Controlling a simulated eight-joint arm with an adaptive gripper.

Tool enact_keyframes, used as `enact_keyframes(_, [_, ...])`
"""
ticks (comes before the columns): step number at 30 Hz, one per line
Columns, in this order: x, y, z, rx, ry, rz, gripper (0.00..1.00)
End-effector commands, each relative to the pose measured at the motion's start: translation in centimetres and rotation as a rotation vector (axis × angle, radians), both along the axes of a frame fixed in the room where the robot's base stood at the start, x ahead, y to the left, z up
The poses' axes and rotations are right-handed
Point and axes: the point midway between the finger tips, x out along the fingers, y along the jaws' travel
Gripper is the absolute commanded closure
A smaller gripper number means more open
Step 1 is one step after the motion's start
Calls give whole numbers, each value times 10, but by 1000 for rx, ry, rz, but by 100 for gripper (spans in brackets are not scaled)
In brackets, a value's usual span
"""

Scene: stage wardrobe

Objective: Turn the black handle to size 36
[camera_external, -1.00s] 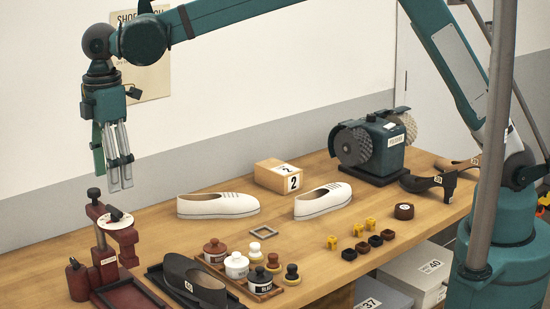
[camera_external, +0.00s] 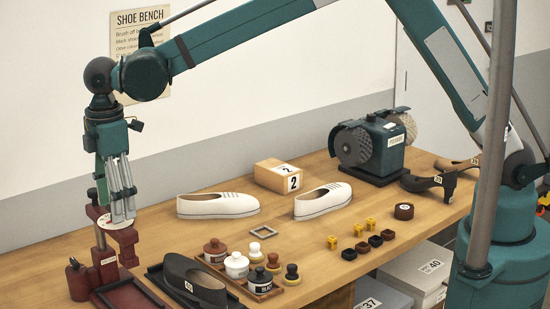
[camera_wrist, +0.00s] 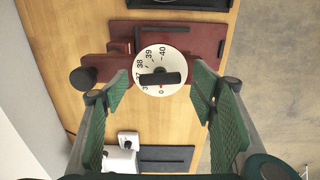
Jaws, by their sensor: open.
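The black handle (camera_wrist: 160,79) is a short bar lying across a white dial (camera_wrist: 176,65) with black size numbers, on the red shoe stretcher (camera_external: 126,239). In the wrist view the numbers 38, 39 and 40 can be read, and lower ones at the left are partly cut off. In the external view the fingers hide the handle.
White shoes (camera_external: 218,205) stand farther back. A red bottle (camera_external: 77,277) stands left of the stretcher.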

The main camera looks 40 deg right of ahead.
Motion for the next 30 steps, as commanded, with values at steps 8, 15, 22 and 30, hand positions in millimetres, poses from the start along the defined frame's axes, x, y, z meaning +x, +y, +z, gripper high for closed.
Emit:
enact_keyframes(8, [0,0,0,0,0,0,60])
enact_keyframes(15, [0,0,0,0,0,-2,70])
enact_keyframes(22, [0,0,0,0,0,-36,70])
enact_keyframes(30, [0,0,0,0,0,-166,70])
